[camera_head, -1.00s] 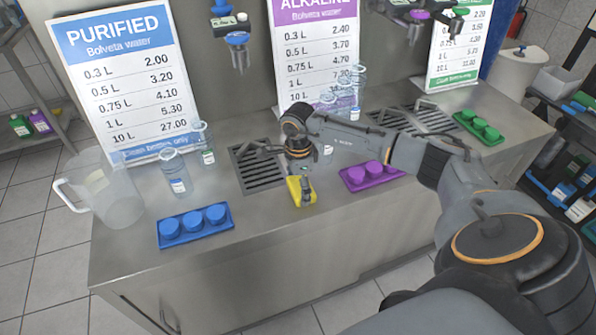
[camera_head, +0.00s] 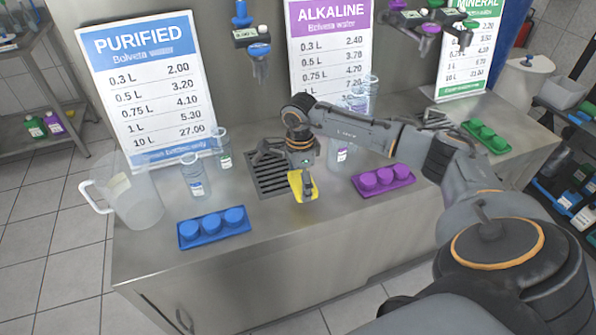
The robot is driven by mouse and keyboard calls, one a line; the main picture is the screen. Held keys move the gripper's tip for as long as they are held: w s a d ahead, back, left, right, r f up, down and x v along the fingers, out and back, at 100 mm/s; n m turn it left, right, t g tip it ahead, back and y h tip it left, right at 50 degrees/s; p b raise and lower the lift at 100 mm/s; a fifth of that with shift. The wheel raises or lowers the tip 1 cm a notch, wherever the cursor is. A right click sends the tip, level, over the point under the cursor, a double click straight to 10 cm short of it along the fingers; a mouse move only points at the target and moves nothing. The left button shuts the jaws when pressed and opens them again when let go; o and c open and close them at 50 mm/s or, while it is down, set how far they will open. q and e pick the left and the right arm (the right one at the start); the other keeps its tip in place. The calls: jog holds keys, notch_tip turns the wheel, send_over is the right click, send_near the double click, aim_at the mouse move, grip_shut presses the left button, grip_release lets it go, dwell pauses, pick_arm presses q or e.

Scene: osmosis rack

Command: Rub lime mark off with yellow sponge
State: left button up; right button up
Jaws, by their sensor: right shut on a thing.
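My right gripper (camera_head: 306,190) points down and is shut on the yellow sponge (camera_head: 296,186). The sponge is low at the counter top, at the right edge of the left drain grate (camera_head: 266,184). Whether it presses on the surface is hard to tell. The gripper hides part of the sponge. I cannot make out a lime mark; the sponge and gripper may cover it. My left gripper is not in view.
A blue tray of caps (camera_head: 213,241) and a clear pitcher (camera_head: 135,205) stand to the left, with clear cups (camera_head: 196,178) behind. A purple cap tray (camera_head: 383,181) is close on the right. The steel counter (camera_head: 290,230) is bare in front of the sponge.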

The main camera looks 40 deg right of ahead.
jog(key=shift+r+p, duration=0.5)
jog(key=shift+r, duration=0.75)
jog(key=shift+s, duration=0.1)
